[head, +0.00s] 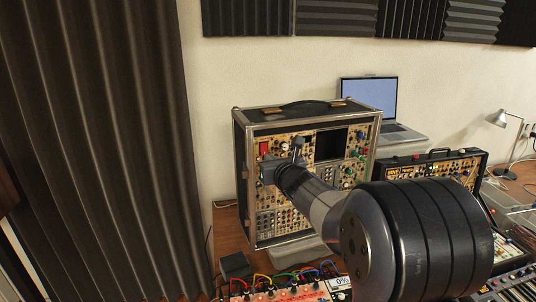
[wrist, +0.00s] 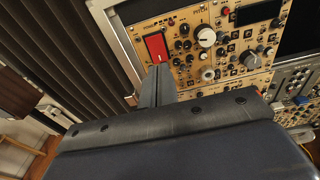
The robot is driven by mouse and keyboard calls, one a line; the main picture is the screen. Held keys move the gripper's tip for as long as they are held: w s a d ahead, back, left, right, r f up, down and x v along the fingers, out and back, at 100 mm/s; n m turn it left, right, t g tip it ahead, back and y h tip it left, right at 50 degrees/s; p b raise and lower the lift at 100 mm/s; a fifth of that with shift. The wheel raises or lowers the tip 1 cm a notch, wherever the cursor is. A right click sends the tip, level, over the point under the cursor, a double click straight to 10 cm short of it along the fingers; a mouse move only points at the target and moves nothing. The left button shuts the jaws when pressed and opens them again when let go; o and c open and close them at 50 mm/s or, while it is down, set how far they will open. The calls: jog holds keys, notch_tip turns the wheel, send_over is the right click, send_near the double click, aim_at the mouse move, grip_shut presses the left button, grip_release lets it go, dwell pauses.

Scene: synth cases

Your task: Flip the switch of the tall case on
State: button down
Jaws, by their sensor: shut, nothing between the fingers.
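The tall case (head: 247,215) stands on the wooden desk, a black-framed upright box with tan module panels and a handle on top. Its red switch (head: 263,148) is at the panel's upper left. In the wrist view the red switch (wrist: 156,45) sits in a dark frame; I cannot tell which way it is set. My gripper (wrist: 160,68) is shut and empty, its fingertips just below the switch's lower edge in the picture. Whether they touch it I cannot tell. In the head view my gripper (head: 268,171) is in front of the panel, its tips unclear.
A lower case (head: 432,168) with similar panels stands to the right. A laptop (head: 369,98) is behind. Knobs, including a large white one (wrist: 206,37), crowd the panel beside the switch. Red gear with coloured cables (head: 285,292) lies in front. A dark curtain (head: 95,150) hangs left.

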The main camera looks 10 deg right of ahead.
aim_at(264, 153)
jog(key=shift+w+a+f+p, duration=0.1)
jog(key=shift+w+p, duration=0.15)
jog(key=shift+w, duration=0.45)
jog(key=shift+w+a+f+p, duration=0.1)
jog(key=shift+w+p, duration=0.1)
jog(key=shift+w, duration=0.45)
jog(key=shift+f+b, duration=0.1)
jog(key=shift+b, duration=0.3)
jog(key=shift+w+f+b, duration=0.15)
jog(key=shift+f+b, duration=0.05)
jog(key=shift+b, duration=0.95)
jog(key=shift+r+p, duration=0.3)
jog(key=shift+p, duration=0.2)
jog(key=shift+f, duration=0.1)
